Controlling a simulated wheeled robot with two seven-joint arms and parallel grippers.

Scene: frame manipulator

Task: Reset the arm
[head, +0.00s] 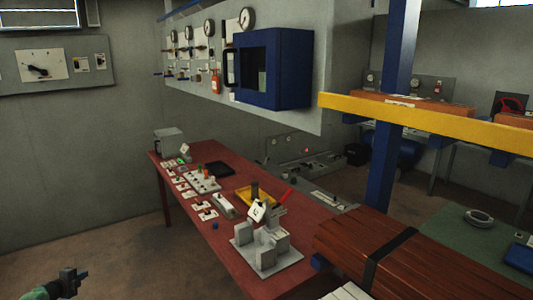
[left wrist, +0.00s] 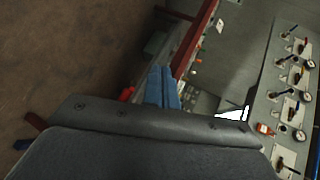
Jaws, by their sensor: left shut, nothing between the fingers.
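My left gripper (head: 80,277) shows at the bottom left of the head view, low over the bare floor and well apart from the red table. Its dark fingers are small in the picture, shut and empty. A large dark grey part of my own arm or gripper fills the bottom of the left wrist view. My right gripper is in neither view.
The red table (head: 232,262) carries a grey fixture (head: 268,250), a yellow tray (head: 258,197) and several small switches. A blue open box (head: 272,68) hangs on the gauge panel (left wrist: 290,100) above. A yellow beam (head: 425,122) crosses the right. Floor at left is clear.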

